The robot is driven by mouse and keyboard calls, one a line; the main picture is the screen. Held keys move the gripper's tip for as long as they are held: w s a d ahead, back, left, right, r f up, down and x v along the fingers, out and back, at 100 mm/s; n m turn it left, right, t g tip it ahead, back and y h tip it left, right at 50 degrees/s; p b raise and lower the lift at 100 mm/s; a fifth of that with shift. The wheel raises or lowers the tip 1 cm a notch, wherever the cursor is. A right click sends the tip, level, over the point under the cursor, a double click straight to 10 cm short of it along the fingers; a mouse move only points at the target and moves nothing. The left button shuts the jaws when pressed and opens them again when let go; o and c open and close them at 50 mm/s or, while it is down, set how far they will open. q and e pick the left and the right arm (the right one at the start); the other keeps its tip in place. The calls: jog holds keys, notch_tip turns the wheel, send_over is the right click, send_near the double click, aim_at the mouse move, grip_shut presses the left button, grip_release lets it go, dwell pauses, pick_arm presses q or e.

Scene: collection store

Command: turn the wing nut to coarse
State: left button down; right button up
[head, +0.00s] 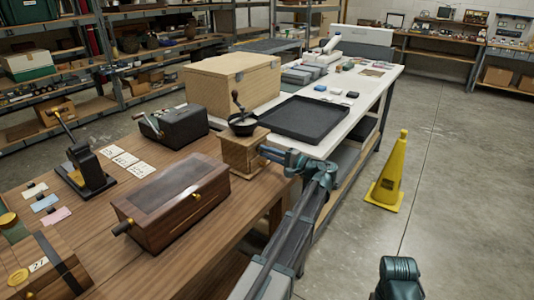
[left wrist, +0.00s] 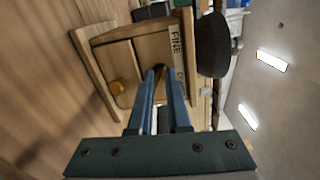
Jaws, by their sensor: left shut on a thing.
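The wooden coffee grinder (head: 240,152) stands at the right end of the brown table, with a dark bowl and a crank on top. My left gripper (head: 266,152) reaches its right side and is shut on the wing nut there. The wing nut is mostly hidden by the fingers. In the left wrist view the fingertips (left wrist: 160,72) close at the grinder's side (left wrist: 120,55). A pale strip (left wrist: 176,45) beside them reads FINE; its rest is hidden behind a finger, and I cannot read the nut's setting.
A brown box (head: 172,198) with a handle and a black device (head: 175,126) stand left of the grinder. A black tray (head: 303,118) lies on the white table behind it. A yellow cone (head: 387,175) stands on the open floor at right.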

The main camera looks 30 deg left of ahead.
pick_arm(q)
jog(key=shift+m, duration=1.1)
jog(key=c, duration=0.9)
grip_release()
jog(key=shift+o, duration=0.2)
jog(key=shift+d, duration=0.1)
jog(key=s+d, duration=0.1)
jog(key=d, duration=1.2)
jog(key=shift+d, duration=0.35)
